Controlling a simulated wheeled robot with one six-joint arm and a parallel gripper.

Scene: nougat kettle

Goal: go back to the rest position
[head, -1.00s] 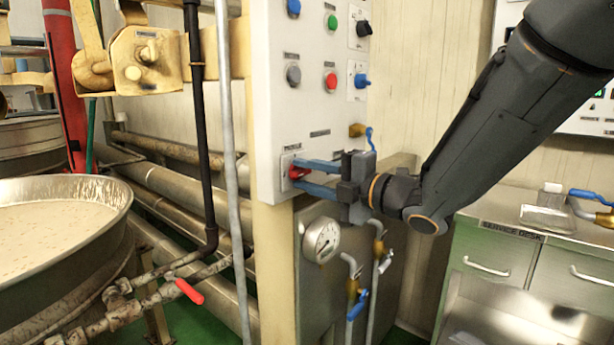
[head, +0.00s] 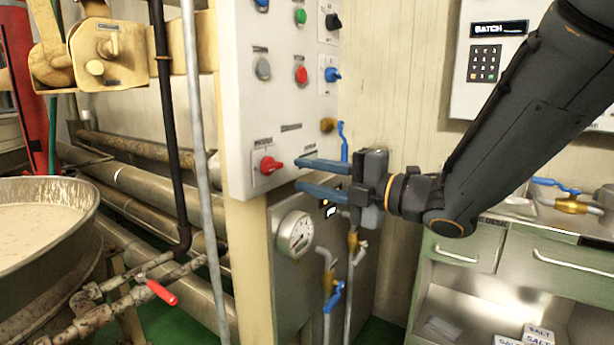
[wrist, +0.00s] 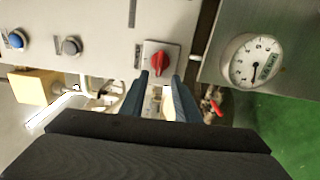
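My gripper (head: 298,175) has two blue fingers and is open and empty. It is just right of the red rotary knob (head: 270,165) on the lower part of the white control panel (head: 243,95), with a gap between fingertips and knob. In the wrist view the red knob (wrist: 160,62) lies beyond the fingertips (wrist: 160,78), on a light square plate. My arm reaches in from the upper right.
A pressure gauge (head: 296,233) and pipes with blue-handled valves (head: 334,296) are below the panel. A kettle of pale mix (head: 40,225) stands left. A desk with drawers (head: 545,260) is at right. A keypad box (head: 487,62) hangs on the wall.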

